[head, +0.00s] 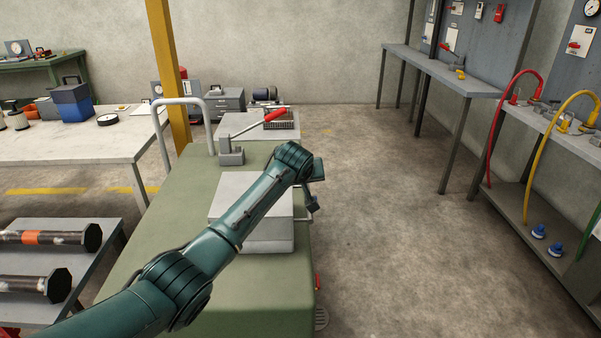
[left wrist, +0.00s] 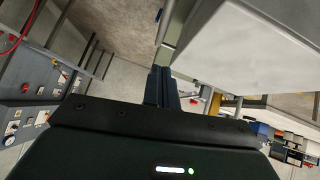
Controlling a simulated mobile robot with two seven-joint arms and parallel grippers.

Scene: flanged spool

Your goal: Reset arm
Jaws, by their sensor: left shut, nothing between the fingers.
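My left arm (head: 238,212) reaches in from the lower left, over a green cart, with its wrist bent at the far end. My left gripper (head: 313,204) is only partly seen beside the right edge of the grey box (head: 263,188) on the cart. In the left wrist view, its two dark fingers (left wrist: 162,78) are together, with nothing between them. The box's pale surface (left wrist: 245,55) fills the upper right there; whether the gripper touches it I cannot tell. Two dark flanged spools (head: 45,238) (head: 30,288) lie on the grey table at left. My right gripper does not show.
The green cart (head: 140,253) carries a small grey block with a red-handled lever (head: 262,121) at its back. Shelving with hoses (head: 535,125) lines the right. The floor between is clear.

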